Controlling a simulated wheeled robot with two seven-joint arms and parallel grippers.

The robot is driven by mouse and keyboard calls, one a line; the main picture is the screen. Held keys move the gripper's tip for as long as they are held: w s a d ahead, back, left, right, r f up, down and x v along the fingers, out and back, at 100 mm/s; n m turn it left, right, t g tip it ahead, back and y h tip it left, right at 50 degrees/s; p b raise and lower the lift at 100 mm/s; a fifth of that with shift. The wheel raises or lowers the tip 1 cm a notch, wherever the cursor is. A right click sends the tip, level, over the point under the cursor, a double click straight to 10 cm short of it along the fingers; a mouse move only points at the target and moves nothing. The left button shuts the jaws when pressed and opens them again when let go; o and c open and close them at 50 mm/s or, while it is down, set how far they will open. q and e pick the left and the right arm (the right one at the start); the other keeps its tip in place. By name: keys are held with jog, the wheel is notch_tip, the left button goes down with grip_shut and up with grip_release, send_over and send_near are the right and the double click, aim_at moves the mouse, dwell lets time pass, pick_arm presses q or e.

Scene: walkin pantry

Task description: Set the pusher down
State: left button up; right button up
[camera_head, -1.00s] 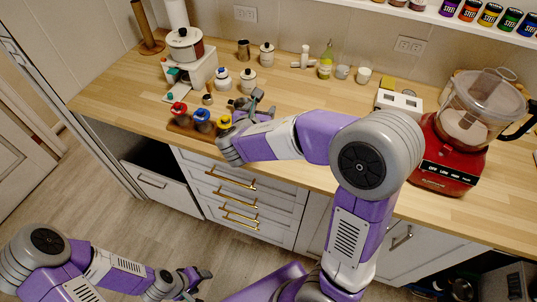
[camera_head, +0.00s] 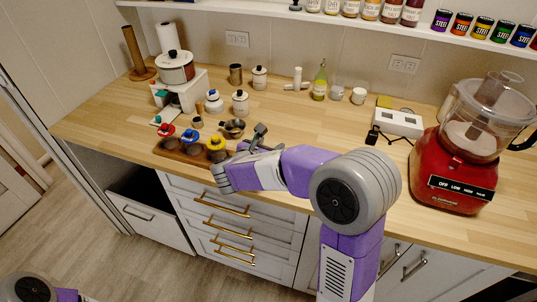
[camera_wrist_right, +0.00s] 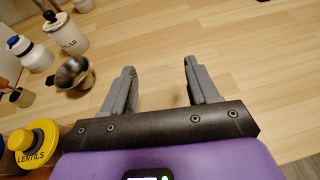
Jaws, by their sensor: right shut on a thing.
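My right gripper (camera_head: 262,138) is low over the front part of the wooden counter, just right of the yellow-lidded jar. In the right wrist view its two fingers (camera_wrist_right: 160,85) stand apart, gripping the pusher (camera_wrist_right: 179,97), which is see-through and shows only as a faint outline between them. I cannot tell whether the pusher touches the counter. In the head view the pusher is too faint to make out. The red food processor (camera_head: 450,168) with its clear bowl stands at the right of the counter. My left gripper is out of view.
A wooden rack (camera_head: 172,151) holds jars with red, blue and yellow lids; the yellow one (camera_wrist_right: 22,140) reads LENTILS. A metal bowl (camera_wrist_right: 74,74) and a sugar canister (camera_wrist_right: 68,35) stand nearby. A white appliance (camera_head: 398,122) sits farther right. The counter's middle (camera_head: 300,120) is bare.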

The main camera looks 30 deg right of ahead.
jog(key=shift+f, duration=0.95)
jog(key=shift+f+b, duration=0.25)
jog(key=shift+b, duration=0.05)
jog(key=o, duration=1.1)
jog(key=shift+r, duration=0.1)
jog(key=shift+c, duration=0.2)
jog(key=shift+s+a+r+p, duration=0.1)
jog(key=shift+a+r+p, duration=0.15)
jog(key=shift+r+p, duration=0.1)
jog(key=p+v, duration=0.3)
jog(key=v, duration=0.8)
jog(key=shift+s+a, duration=0.2)
jog(key=shift+f, duration=0.1)
